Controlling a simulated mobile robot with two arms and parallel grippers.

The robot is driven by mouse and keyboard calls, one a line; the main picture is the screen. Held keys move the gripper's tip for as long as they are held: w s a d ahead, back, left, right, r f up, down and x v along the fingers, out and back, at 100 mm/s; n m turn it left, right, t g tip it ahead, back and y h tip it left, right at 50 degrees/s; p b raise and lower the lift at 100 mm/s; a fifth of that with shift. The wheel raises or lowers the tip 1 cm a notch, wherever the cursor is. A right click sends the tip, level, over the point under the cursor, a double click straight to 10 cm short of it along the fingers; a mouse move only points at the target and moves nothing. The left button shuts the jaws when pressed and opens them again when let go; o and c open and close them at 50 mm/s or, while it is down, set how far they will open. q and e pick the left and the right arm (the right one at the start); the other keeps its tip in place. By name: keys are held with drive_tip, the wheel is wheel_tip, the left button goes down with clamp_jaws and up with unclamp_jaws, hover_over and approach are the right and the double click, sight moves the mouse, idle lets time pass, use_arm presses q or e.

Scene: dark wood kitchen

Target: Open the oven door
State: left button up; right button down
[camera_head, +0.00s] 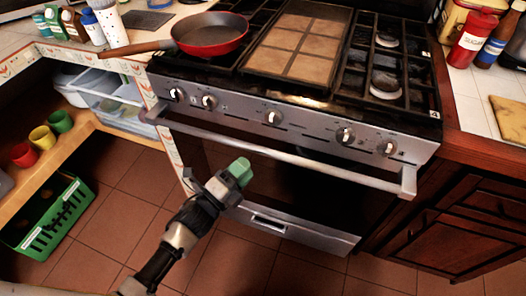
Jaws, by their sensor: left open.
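The oven (270,100) is a steel range with a row of knobs along its front. Its door has a dark window (310,195) and looks closed. A long silver handle bar (290,157) runs across the top of the door. My left gripper (240,170), with green fingertips, is in front of the door, just below the left half of the handle. It is open and does not appear to hold the bar; contact is hard to judge. My right gripper is out of view.
A red pan (210,34) sits on the stove top with its handle out to the left. A drawer (268,222) lies below the door. A green crate (52,215) stands on the floor at left. Wooden cabinets (455,230) flank the right. The tiled floor in front is clear.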

sight(263, 151)
use_arm(q)
drive_tip(key=x, duration=0.7)
drive_tip(key=shift+w+d, duration=0.15)
drive_tip(key=shift+w, duration=0.05)
clamp_jaws()
